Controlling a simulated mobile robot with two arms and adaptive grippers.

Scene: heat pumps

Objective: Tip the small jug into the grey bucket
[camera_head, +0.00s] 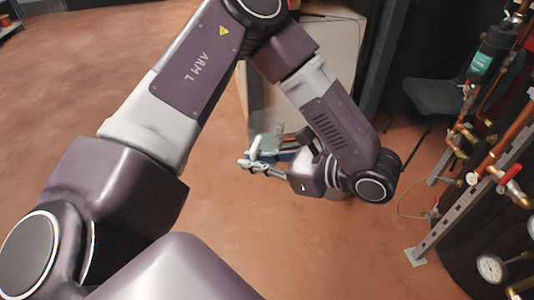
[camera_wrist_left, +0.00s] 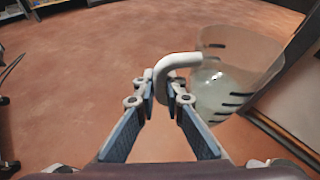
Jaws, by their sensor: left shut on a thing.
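The small jug (camera_wrist_left: 232,72) is clear and see-through, with dark marks on its wall and a white handle (camera_wrist_left: 178,62). My left gripper (camera_wrist_left: 160,88) is shut on the handle, and the jug hangs to its right in the left wrist view. In the head view my left gripper (camera_head: 256,160) is at the centre, with the jug (camera_head: 268,108) just above it, over the floor. I cannot tell how much is in the jug. My right gripper is out of view.
Copper pipes with a red valve handle (camera_head: 509,179) and a gauge (camera_head: 490,267) stand at the right on a metal frame (camera_head: 446,212). A dark grey seat-like thing (camera_head: 437,96) is behind them. The reddish floor (camera_head: 70,80) is open at the left.

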